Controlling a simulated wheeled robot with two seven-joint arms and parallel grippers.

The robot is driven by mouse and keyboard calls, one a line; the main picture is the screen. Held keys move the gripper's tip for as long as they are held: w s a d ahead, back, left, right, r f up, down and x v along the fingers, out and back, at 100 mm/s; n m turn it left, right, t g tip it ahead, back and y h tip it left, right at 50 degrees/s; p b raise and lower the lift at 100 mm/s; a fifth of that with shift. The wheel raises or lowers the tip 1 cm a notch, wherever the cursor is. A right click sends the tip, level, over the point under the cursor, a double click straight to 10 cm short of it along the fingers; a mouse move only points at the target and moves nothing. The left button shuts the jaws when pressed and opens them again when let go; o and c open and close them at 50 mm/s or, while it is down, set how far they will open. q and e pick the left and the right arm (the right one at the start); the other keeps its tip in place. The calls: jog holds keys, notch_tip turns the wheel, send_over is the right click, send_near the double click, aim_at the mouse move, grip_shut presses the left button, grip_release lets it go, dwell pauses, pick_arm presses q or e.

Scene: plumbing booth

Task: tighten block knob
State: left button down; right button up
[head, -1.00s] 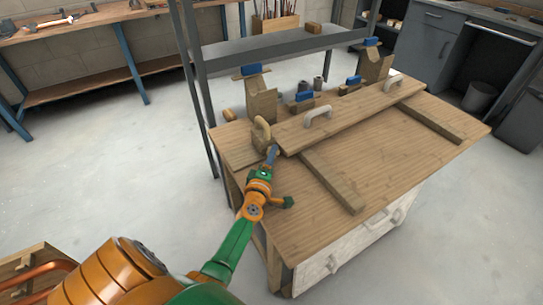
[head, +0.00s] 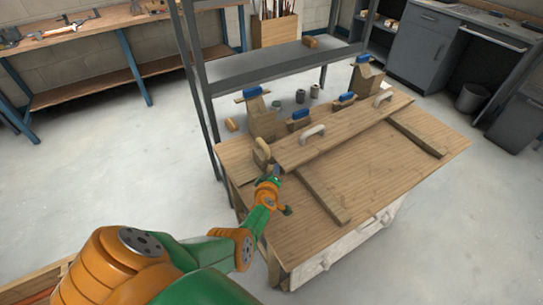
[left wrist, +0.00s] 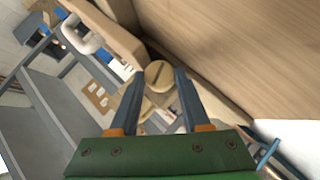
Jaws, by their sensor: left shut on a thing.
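A wooden table (head: 340,180) carries a long board (head: 345,130) with two pale handles, the nearer one (head: 300,134) towards the left. A small tan wooden block (head: 262,153) stands at the board's left end. My left gripper (head: 275,172) is at this end, just in front of the block. In the left wrist view, a round tan knob with a dark slot (left wrist: 158,75) lies between the fingertips of the left gripper (left wrist: 159,76), which is shut on it. In the head view the gripper hides the knob. My right gripper is not in view.
Blue-topped wooden pieces, one of them a clamp-like stand (head: 262,118), stand along the table's back edge. A grey shelf rack (head: 270,68) rises behind. A wooden crosspiece (head: 322,192) lies on the tabletop. The floor left of the table is clear.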

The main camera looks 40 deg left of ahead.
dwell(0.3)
pick_arm(q)
jog(key=c, duration=0.7)
grip_release()
jog(key=shift+o, duration=0.2)
jog(key=s+r+p, duration=0.1)
jog(key=p, duration=0.1)
jog(key=s+d+r+p, duration=0.1)
jog(key=shift+p, duration=0.35)
jog(key=p+v, duration=0.2)
jog(key=v, duration=0.2)
jog(key=shift+s+d+f, duration=0.1)
jog(key=shift+d, duration=0.05)
jog(key=shift+s, duration=0.15)
jog(key=shift+f, duration=0.15)
